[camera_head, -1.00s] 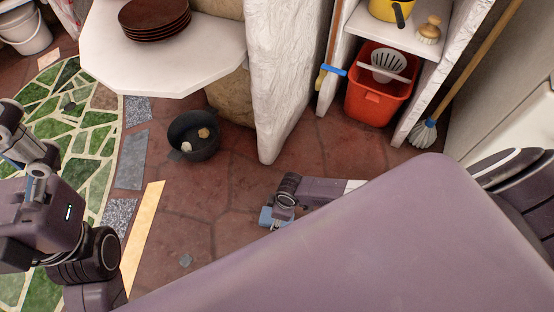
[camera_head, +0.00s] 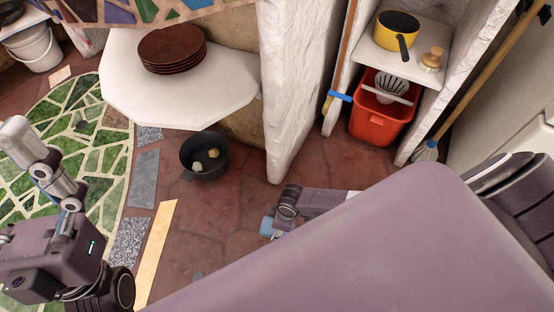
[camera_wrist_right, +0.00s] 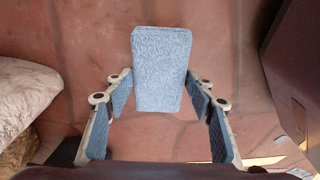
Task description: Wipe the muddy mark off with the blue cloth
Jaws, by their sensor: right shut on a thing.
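My right gripper (camera_head: 270,226) is low over the red-brown floor in the head view, partly hidden by my own body. In the right wrist view its fingers (camera_wrist_right: 162,98) are shut on the blue cloth (camera_wrist_right: 161,68), a flat light-blue pad. It also shows small and blue in the head view (camera_head: 266,228). My left gripper (camera_head: 50,175) is at the left edge over the green mosaic floor; its jaws cannot be made out. I cannot pick out the muddy mark with certainty in either view.
A dark pot (camera_head: 204,168) with small lumps stands on the floor beside a white ledge (camera_head: 125,85) bearing stacked brown plates (camera_head: 171,48). A white wall (camera_head: 292,95) juts out near the right gripper. A red bucket (camera_head: 372,123) stands under a shelf. A mosaic edge (camera_head: 145,12) shows above.

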